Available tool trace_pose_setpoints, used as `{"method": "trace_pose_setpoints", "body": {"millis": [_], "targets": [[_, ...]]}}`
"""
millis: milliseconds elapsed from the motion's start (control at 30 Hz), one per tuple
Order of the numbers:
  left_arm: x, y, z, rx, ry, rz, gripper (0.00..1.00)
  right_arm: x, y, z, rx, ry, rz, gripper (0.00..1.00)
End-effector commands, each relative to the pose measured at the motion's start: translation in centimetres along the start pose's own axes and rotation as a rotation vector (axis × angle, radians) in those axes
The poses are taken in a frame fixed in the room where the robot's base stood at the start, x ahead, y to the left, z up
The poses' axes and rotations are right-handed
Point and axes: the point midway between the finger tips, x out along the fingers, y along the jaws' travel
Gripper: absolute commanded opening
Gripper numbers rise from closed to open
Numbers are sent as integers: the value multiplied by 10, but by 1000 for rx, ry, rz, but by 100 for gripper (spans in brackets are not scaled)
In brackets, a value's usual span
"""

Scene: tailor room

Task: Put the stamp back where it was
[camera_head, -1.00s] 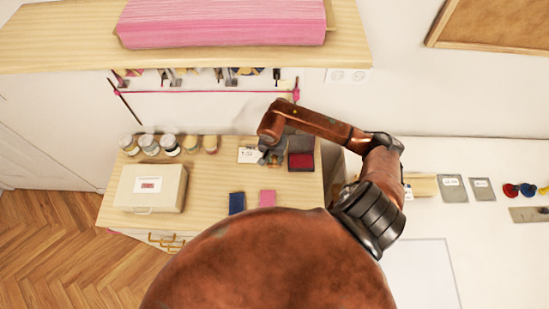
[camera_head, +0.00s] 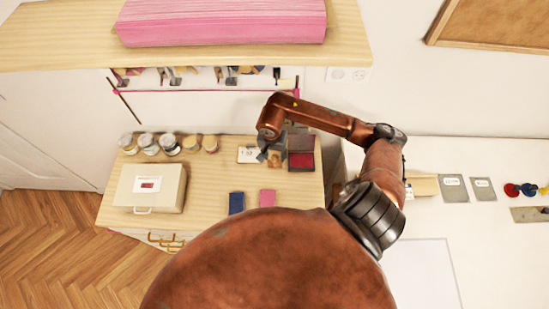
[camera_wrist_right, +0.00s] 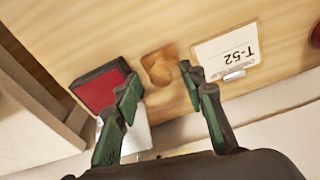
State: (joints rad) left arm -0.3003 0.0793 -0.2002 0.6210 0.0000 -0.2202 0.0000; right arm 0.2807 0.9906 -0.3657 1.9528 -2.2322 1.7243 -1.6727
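The stamp (camera_wrist_right: 160,66), a small wooden piece with a rounded handle, is on the wooden table top in the right wrist view. It lies between a white card marked T-52 (camera_wrist_right: 226,54) and a red ink pad (camera_wrist_right: 102,88). My right gripper (camera_wrist_right: 158,82) is open, with one green fingertip on either side of the stamp and a gap showing to each. In the head view my right gripper (camera_head: 268,154) is small and dark between the card (camera_head: 246,155) and the red ink pad (camera_head: 301,160); the stamp cannot be made out there. My left gripper is not in view.
Several jars (camera_head: 170,144) stand at the back left, behind a cream box (camera_head: 150,187). A white worktop (camera_head: 440,215) is at the right.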

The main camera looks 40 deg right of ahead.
Motion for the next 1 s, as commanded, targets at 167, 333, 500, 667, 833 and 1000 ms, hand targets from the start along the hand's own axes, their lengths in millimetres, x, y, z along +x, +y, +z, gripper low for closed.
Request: {"method": "trace_pose_setpoints", "body": {"millis": [167, 333, 500, 667, 833, 1000], "targets": [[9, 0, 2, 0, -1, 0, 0, -40, -1, -2, -2, 7, -2, 38], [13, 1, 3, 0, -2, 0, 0, -69, -1, -1, 0, 4, -1, 38], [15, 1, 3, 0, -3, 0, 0, -86, 0, -1, 1, 2, -1, 38], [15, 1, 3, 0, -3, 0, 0, -90, 0, 0, 1, 0, 1, 38], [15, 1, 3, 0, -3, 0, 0, -89, 0, 0, 1, 0, 0, 38], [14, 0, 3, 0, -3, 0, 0, -85, 0, 0, 2, -1, 0, 38]]}}
